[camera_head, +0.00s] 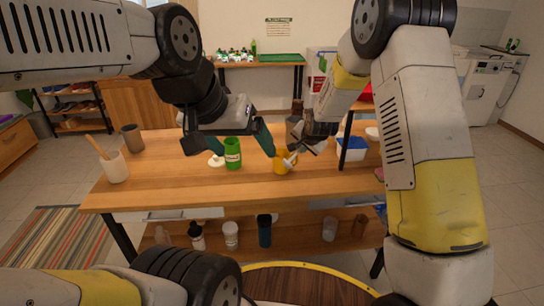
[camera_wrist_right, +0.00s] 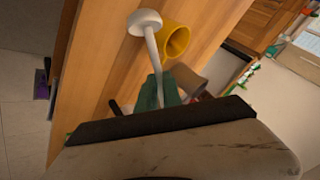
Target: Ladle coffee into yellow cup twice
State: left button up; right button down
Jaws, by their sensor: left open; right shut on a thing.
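The yellow cup (camera_head: 280,167) stands upright on the wooden table; it also shows in the right wrist view (camera_wrist_right: 176,42), where its open mouth is visible. My right gripper (camera_wrist_right: 160,92) is shut on the handle of a white ladle (camera_wrist_right: 146,22). The ladle's round head is close beside the cup; I cannot tell whether they touch or what the head contains. The open green jar (camera_head: 233,154) with a white label stands left of the cup, its contents hidden. My left gripper (camera_head: 228,142) is open, with its teal fingers apart on either side above the jar.
A white lid (camera_head: 216,160) lies left of the jar. A pale pot with wooden utensils (camera_head: 116,168) and a brown cup (camera_head: 132,138) stand at the table's left. A blue and white container (camera_head: 353,150) is at the right. The front left tabletop is clear.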

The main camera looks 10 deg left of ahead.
jog(key=s+a+f+m+g+y, duration=0.1)
jog(key=s+a+f+m, duration=0.1)
jog(key=a+f, duration=0.3)
jog(key=s+a+f+m+y, duration=0.1)
jog(key=s+a+f+m, duration=0.15)
jog(key=a, duration=0.55)
jog(key=shift+w+d+f, duration=0.1)
jog(key=shift+w+f, duration=0.15)
jog(key=shift+f, duration=1.2)
jog(key=shift+w+f, duration=0.2)
jog(key=shift+f, duration=1.25)
jog(key=c, duration=1.4)
grip_release()
jog(key=shift+c, duration=0.2)
jog(key=shift+s+d, duration=0.1)
